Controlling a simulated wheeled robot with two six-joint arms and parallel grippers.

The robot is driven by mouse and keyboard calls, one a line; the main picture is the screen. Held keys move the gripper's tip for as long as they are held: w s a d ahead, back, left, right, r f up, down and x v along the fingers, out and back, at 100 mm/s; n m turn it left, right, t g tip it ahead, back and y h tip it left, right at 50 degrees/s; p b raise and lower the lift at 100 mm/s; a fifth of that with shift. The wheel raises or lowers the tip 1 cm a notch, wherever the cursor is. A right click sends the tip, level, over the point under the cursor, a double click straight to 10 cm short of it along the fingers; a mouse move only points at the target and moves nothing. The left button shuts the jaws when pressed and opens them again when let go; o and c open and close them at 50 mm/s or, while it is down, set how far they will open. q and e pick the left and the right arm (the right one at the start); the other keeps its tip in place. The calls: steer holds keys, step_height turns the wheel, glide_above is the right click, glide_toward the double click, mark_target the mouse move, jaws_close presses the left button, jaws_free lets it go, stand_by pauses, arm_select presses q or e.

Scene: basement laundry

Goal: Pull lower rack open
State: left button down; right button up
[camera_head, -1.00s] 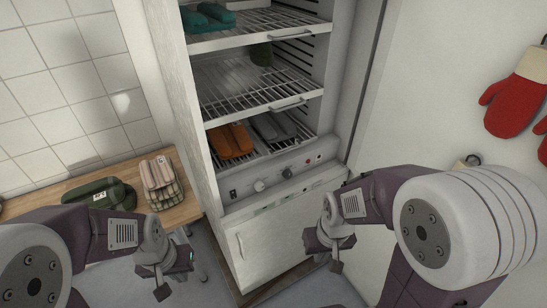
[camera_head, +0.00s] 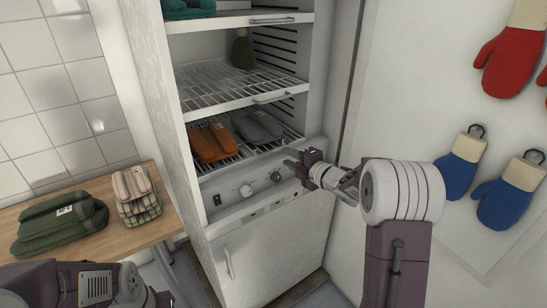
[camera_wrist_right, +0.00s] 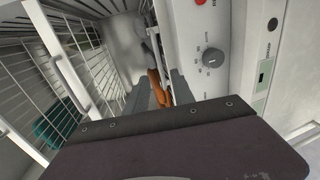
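The lower rack (camera_head: 290,133) is a wire shelf in the tall white cabinet, just above the control panel (camera_head: 248,192). Folded orange cloths (camera_head: 210,142) and grey cloths (camera_head: 258,127) lie on it. My right gripper (camera_head: 290,163) is in front of the rack's right front, by the panel's top edge. In the right wrist view its grey fingers (camera_wrist_right: 161,95) stand apart, with orange cloth (camera_wrist_right: 158,86) visible beyond the gap. The rack's handle is not clearly seen, and contact cannot be told. Only my left wrist shows at the bottom left; its fingertips are out of frame.
The middle rack (camera_head: 215,88) above has a front handle (camera_head: 272,97). A wooden counter (camera_head: 95,255) with folded green and striped cloths stands left. Red and blue mitts (camera_head: 458,168) hang on the right wall.

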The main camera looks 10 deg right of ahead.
mark_target(274, 150)
steer(key=x, duration=0.8)
steer(key=shift+w+a+f, duration=0.1)
steer(key=shift+w+a, duration=0.05)
steer(key=shift+w, duration=0.2)
jaws_close()
stand_by(0.9)
